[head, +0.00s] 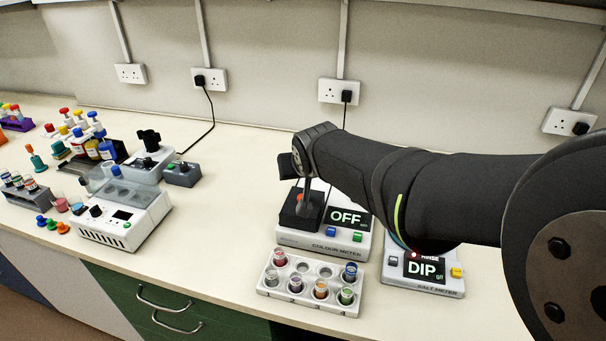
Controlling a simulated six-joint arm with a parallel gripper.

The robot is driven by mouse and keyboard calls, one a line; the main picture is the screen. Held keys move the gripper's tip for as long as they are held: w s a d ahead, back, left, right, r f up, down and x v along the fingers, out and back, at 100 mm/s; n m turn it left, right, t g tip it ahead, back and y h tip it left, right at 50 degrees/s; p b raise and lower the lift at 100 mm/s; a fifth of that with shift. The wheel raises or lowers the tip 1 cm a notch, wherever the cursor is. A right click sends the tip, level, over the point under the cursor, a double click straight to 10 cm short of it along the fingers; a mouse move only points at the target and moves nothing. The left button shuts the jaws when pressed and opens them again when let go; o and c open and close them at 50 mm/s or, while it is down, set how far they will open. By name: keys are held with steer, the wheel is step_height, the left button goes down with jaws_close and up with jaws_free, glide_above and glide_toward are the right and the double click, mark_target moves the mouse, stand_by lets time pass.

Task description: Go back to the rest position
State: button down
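My arm reaches in from the right, and its dark wrist hangs over the colour meter (323,243). My gripper (306,198) points down at the meter's black block; it is small and dark there, and I cannot tell whether its fingers are open or hold anything. A small orange-red patch shows at the block. The colour meter's screen reads OFF, with a green and a blue button below. The salt meter (440,288) is partly behind my arm; its screen reads DIP.
A white rack (303,308) with several coloured sample cups and some empty wells stands in front of the colour meter. A white instrument (122,220), bottles and a grey tube rack (28,195) fill the left. The bench between the left instrument and the colour meter is clear.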

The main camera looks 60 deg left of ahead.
mark_target(301, 196)
steer(key=shift+v, duration=1.4)
steer(key=x, duration=0.9)
steer(key=shift+f, duration=0.1)
steer(key=shift+s+d+f, duration=0.15)
steer(key=shift+d+f, duration=0.15)
steer(key=shift+d, duration=0.25)
steer(key=shift+s+d+f, duration=0.2)
steer(key=shift+d+f, duration=0.15)
steer(key=shift+d, duration=0.2)
steer(key=shift+s+d+f, duration=0.15)
steer(key=shift+d, duration=0.3)
